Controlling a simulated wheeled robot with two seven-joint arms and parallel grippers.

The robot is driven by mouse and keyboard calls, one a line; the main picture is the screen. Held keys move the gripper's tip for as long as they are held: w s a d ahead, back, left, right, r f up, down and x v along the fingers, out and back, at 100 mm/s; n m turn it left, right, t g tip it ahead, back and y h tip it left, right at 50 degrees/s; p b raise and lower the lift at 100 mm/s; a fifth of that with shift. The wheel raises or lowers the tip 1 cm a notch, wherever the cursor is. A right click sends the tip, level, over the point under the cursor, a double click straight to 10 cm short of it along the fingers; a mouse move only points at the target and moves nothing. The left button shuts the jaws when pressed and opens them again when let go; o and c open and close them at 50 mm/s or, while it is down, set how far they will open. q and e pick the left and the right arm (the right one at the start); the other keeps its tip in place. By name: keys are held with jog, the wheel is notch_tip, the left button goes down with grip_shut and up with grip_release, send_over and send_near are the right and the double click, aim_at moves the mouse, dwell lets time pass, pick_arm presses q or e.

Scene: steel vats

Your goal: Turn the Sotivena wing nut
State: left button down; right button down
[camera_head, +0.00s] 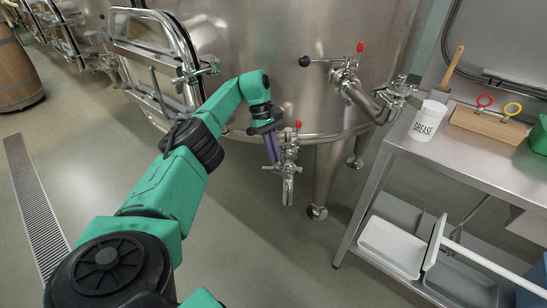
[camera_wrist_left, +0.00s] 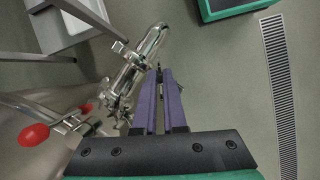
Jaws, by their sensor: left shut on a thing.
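My left gripper (camera_head: 275,160) reaches down to the lower valve (camera_head: 291,150) at the foot of the steel vat. Its purple fingers also show in the left wrist view (camera_wrist_left: 159,78), nearly together at the tips. They are shut on the small wing nut (camera_wrist_left: 159,70) of the pipe clamp, which is mostly hidden between the tips. The steel pipe fitting (camera_wrist_left: 132,75) lies just left of the fingers there. No name label can be read on the clamp. My right gripper is not in view.
The steel vat (camera_head: 290,70) stands behind the valve on legs. A higher valve (camera_head: 345,75) with a red knob and pipe sticks out at right. A steel table (camera_head: 455,155) holds a grease pot (camera_head: 428,120). A floor drain (camera_head: 35,205) runs along the left; the floor between is clear.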

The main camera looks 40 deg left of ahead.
pick_arm(q)
jog(key=shift+m, duration=0.5)
jog(key=shift+m+g+b, duration=0.4)
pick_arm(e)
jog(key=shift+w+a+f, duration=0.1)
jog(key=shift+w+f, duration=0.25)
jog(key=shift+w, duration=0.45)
pick_arm(q)
jog(key=c, duration=1.3)
grip_release()
jog(key=shift+o, duration=0.2)
